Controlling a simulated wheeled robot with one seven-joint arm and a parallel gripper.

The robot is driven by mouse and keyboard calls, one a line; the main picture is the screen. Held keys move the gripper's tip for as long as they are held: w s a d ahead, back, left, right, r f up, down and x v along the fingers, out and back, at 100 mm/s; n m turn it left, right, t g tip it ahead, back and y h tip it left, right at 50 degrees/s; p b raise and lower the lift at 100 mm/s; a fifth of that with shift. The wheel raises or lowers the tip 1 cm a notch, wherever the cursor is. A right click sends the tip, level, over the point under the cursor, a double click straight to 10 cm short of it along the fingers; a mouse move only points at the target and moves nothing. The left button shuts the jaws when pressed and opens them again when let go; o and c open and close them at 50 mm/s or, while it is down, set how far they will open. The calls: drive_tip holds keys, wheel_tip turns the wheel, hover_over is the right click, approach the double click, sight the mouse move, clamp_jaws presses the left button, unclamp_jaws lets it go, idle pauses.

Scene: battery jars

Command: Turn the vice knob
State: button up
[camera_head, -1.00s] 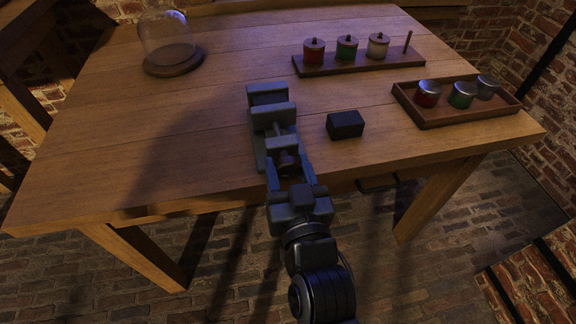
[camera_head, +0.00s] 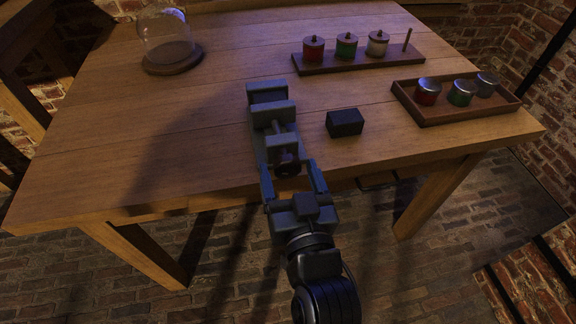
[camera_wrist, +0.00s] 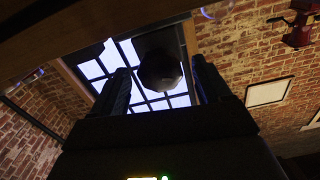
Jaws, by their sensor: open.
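The grey vice (camera_head: 268,118) stands on the wooden table near its front edge, its jaws apart with a screw between them. Its dark round knob (camera_head: 287,167) faces me at the table's front edge. My gripper (camera_head: 291,178) is open just in front of the knob, one finger on each side of it in the picture. In the wrist view the knob (camera_wrist: 160,72) shows as a dark shape between my two fingers (camera_wrist: 160,90), with gaps on both sides. I see no contact with it.
A black block (camera_head: 345,123) lies right of the vice. A tray (camera_head: 455,118) with three lidded jars stands at the right, a rack (camera_head: 372,62) with three jars behind. A glass dome (camera_head: 163,38) stands back left. The table's left front is clear.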

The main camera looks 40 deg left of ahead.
drive_tip(key=v, duration=0.6)
idle(0.4)
drive_tip(key=s+d+m+t+h+p, duration=0.2)
drive_tip(key=s+d+h, duration=0.2)
drive_tip(key=d, duration=0.9)
drive_tip(key=s+d+m+t+h+p, duration=0.1)
drive_tip(key=s+d+m+h+p, duration=0.25)
drive_tip(key=d, duration=0.85)
drive_tip(key=s+d+r+m+h+p, duration=0.1)
drive_tip(key=s+d+r+h, duration=0.2)
drive_tip(key=s+d+r, duration=0.2)
drive_tip(key=s+d+r+m+h+p, duration=0.2)
drive_tip(key=s+d+r, duration=0.4)
drive_tip(key=s, duration=0.4)
drive_tip(key=shift+d+h, duration=0.4)
drive_tip(key=shift+h, duration=0.15)
